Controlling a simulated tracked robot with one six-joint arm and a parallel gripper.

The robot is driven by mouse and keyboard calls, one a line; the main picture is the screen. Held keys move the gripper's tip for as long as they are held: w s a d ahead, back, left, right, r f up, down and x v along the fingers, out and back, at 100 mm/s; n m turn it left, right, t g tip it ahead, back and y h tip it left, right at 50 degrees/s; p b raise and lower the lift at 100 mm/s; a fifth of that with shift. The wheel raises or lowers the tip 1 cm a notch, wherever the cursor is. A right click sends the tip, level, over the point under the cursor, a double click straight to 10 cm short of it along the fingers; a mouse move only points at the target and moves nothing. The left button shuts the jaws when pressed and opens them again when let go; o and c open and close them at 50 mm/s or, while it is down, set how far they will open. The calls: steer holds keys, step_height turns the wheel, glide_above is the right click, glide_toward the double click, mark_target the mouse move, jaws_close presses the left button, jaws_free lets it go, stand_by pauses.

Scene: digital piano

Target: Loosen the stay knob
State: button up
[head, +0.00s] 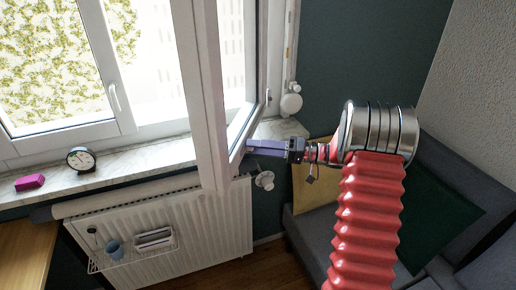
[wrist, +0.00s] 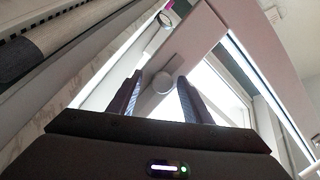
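A round grey knob (wrist: 162,80) shows in the wrist view on the pale underside of the window frame, in the gap between my fingertips. My gripper (wrist: 158,84) is open, with one dark finger on each side of the knob. I cannot tell whether the fingers reach around it or stop short, and I see no contact. In the head view my gripper (head: 252,147) points left at the lower edge of the open window sash (head: 212,120). The knob is not visible there.
The marble sill (head: 135,160) holds a black clock (head: 81,159) and a magenta block (head: 30,182). Below are a white radiator (head: 190,230) with a rack and a white valve (head: 264,180). A grey sofa (head: 312,232) with cushions stands at right.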

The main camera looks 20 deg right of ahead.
steer(key=shift+d+r, duration=0.1)
steer(key=v, duration=1.3)
steer(key=shift+s+d, duration=0.15)
steer(key=shift+d, duration=0.1)
steer(key=s+a+r+g+h, duration=0.2)
steer(key=s+a+g, duration=0.15)
steer(key=a, duration=0.55)
steer(key=s+a+r+g+h, duration=0.2)
steer(key=s+a+g+h, duration=0.15)
steer(key=a, duration=0.55)
steer(key=s+a+t+h, duration=0.2)
steer(key=s+h, duration=0.3)
steer(key=s, duration=0.4)
steer(key=s+a+r+t+h, duration=0.1)
steer(key=s+a+h, duration=0.1)
steer(key=s+h, duration=0.3)
steer(key=shift+s+a+r+m+t, duration=0.25)
steer(key=shift+s+a+m+t, duration=0.15)
steer(key=shift+s, duration=1.95)
